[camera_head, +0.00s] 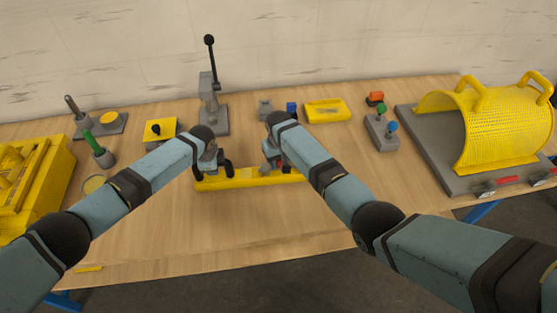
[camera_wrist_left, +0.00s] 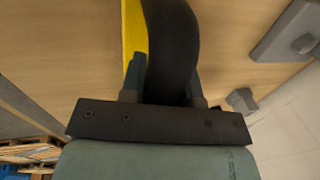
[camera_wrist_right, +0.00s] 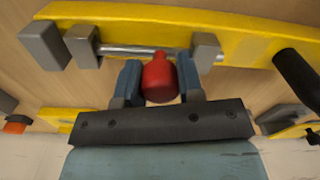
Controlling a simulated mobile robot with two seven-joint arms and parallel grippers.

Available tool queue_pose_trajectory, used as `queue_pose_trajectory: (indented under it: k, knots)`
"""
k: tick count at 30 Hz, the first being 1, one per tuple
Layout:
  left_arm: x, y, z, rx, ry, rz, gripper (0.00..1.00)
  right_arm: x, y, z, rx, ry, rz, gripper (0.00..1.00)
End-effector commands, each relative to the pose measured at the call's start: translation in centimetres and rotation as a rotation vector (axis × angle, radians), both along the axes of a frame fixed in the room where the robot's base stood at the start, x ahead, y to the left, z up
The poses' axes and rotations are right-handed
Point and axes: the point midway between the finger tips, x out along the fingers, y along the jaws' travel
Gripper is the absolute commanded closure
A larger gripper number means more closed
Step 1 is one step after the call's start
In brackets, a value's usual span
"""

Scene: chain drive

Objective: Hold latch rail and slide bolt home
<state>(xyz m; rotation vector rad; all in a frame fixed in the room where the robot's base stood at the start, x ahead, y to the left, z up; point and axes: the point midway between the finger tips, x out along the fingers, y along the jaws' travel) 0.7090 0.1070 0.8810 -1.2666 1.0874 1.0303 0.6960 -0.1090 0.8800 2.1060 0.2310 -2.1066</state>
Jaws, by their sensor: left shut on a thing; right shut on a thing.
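The yellow latch rail (camera_head: 243,180) lies along the table's front part. It also crosses the top of the right wrist view (camera_wrist_right: 250,42). A steel bolt rod (camera_wrist_right: 130,51) lies along it between two grey blocks (camera_wrist_right: 82,46) (camera_wrist_right: 205,48); another grey block (camera_wrist_right: 44,45) stands just beyond the left one. My right gripper (camera_wrist_right: 159,82) is shut on the bolt's red knob (camera_wrist_right: 159,77). My left gripper (camera_wrist_left: 165,90) is shut on the rail's thick black handle (camera_wrist_left: 172,40). In the head view, my wrists partly hide handle and bolt. Whether the rod enters the outer block cannot be told.
A yellow mesh guard (camera_head: 500,125) is at the right, a yellow fixture (camera_head: 35,185) at the left.

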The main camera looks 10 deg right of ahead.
Motion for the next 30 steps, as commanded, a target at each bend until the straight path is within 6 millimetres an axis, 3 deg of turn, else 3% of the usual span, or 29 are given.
queue_pose_trajectory:
  k: [9, 17, 18, 21, 30]
  knots:
    - [0.0, 0.1, 0.0, 0.0, 0.0, 0.001, 1.0, -0.2, -4.8, 0.0, -0.002, 0.0, -0.002, 1.0]
    - [0.1, 0.2, 0.0, 0.002, 0.0, 0.001, 1.0, -0.2, -5.0, 0.0, -0.003, 0.0, -0.001, 1.0]
    - [0.1, 0.3, 0.0, 0.002, 0.0, 0.002, 1.0, -0.2, -5.0, 0.0, -0.003, 0.0, -0.001, 0.61]
    - [0.1, 0.3, 0.0, 0.003, 0.0, 0.003, 1.0, -0.2, -5.0, 0.0, -0.003, 0.0, -0.001, 0.4]
    - [0.0, 0.1, 0.0, 0.002, 0.0, 0.0, 1.0, -0.2, -4.8, 0.1, -0.001, 0.0, 0.0, 0.4]
